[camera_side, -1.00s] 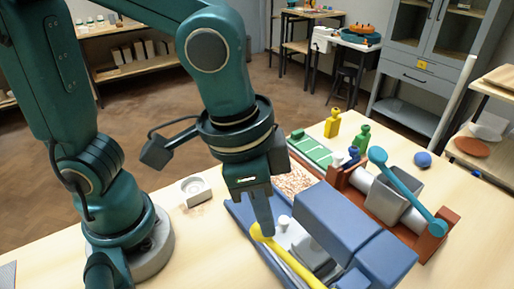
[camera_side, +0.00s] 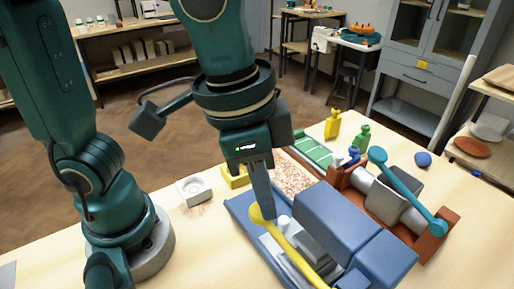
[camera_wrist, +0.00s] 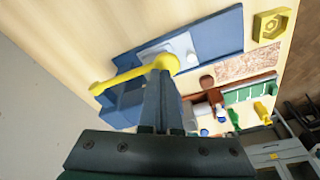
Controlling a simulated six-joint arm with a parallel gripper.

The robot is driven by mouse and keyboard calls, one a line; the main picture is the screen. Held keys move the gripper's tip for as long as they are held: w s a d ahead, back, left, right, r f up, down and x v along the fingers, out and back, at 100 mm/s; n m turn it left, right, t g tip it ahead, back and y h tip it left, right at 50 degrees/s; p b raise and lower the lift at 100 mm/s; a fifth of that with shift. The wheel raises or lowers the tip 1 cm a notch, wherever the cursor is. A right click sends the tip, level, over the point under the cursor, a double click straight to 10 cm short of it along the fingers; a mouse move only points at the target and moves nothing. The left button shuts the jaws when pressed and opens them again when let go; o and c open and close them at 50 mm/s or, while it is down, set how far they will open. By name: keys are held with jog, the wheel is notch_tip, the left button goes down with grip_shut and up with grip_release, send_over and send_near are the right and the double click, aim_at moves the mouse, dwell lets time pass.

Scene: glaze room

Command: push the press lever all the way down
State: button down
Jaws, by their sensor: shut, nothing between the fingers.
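The press has a blue base (camera_side: 240,212), a blue upper block (camera_side: 340,220) and a yellow lever (camera_side: 290,252) with a round yellow knob (camera_side: 261,214). The knob end is raised above the base, and the arm slopes toward the lower right in the side view. My gripper (camera_side: 264,210) is shut and empty, pointing down with its fingertips at the knob. In the wrist view, my fingertips (camera_wrist: 163,78) meet the knob (camera_wrist: 167,63); whether they touch cannot be told. A grey block (camera_side: 285,240) lies partly hidden under the lever.
A brown rack with a teal-handled roller (camera_side: 405,190) stands right of the press. Small yellow and green bottles (camera_side: 332,124) stand behind. The table's front left is clear.

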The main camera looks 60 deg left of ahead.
jog(key=shift+w+d+v, duration=0.1)
jog(key=shift+w+v, duration=0.05)
jog(key=shift+v, duration=0.8)
jog(key=shift+w+d+v, duration=0.1)
jog(key=shift+w+v, duration=0.1)
jog(key=shift+v, duration=0.75)
jog(key=shift+w+d+v, duration=0.1)
jog(key=shift+w+v, duration=0.05)
jog(key=shift+v, duration=0.8)
jog(key=shift+r, duration=0.1)
jog(key=shift+w+d+v, duration=0.1)
jog(key=shift+w+v, duration=0.05)
jog(key=shift+v, duration=0.65)
jog(key=shift+w+d+v, duration=0.1)
jog(key=shift+w+v, duration=0.05)
jog(key=shift+v, duration=0.7)
jog(key=shift+w+d+v, duration=0.1)
jog(key=shift+w+v, duration=0.05)
jog(key=shift+v, duration=0.65)
jog(key=shift+s+a+r, duration=0.1)
jog(key=a+f+n+t, duration=0.2)
jog(key=a+n, duration=0.2)
jog(key=a, duration=0.5)
jog(key=a+f+n+t+y, duration=0.1)
jog(key=a+f, duration=0.3)
jog(key=f, duration=0.5)
jog(key=shift+s+f+n+t, duration=0.3)
jog(key=shift+s+n, duration=0.15)
jog(key=shift+n, duration=0.05)
